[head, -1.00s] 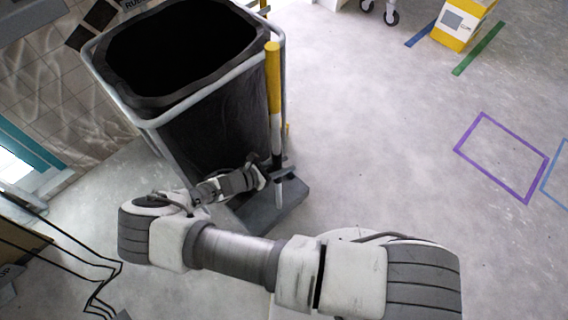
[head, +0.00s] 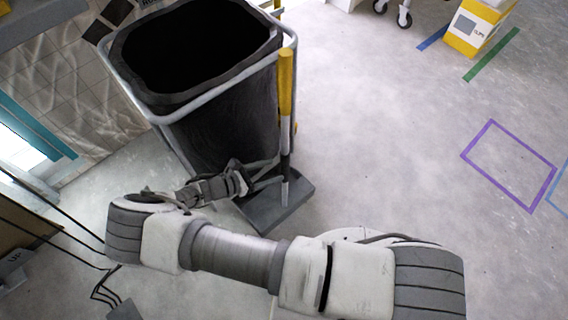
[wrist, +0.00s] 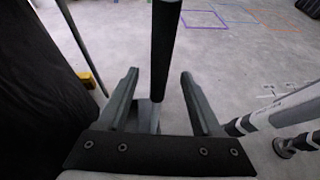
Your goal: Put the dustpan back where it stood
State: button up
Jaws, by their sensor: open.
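My gripper (head: 278,168) is open, low at the handle's left side in the head view. In the wrist view the black part of the handle (wrist: 166,45) runs between the two open fingers (wrist: 160,75), with a gap on both sides. How far the fingertips reach past the handle is hard to tell.
The bin (head: 225,125), with a black bag in a grey frame, stands directly behind the dustpan. A purple floor outline (head: 490,121) lies to the right, a green strip (head: 492,55) and yellow box (head: 478,28) beyond. The floor between is clear. Black cables run at left.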

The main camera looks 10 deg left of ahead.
jog(key=v, duration=0.3)
jog(key=shift+s+a+r, duration=0.15)
jog(key=shift+s+a, duration=0.05)
jog(key=shift+a, duration=0.1)
dwell(0.4)
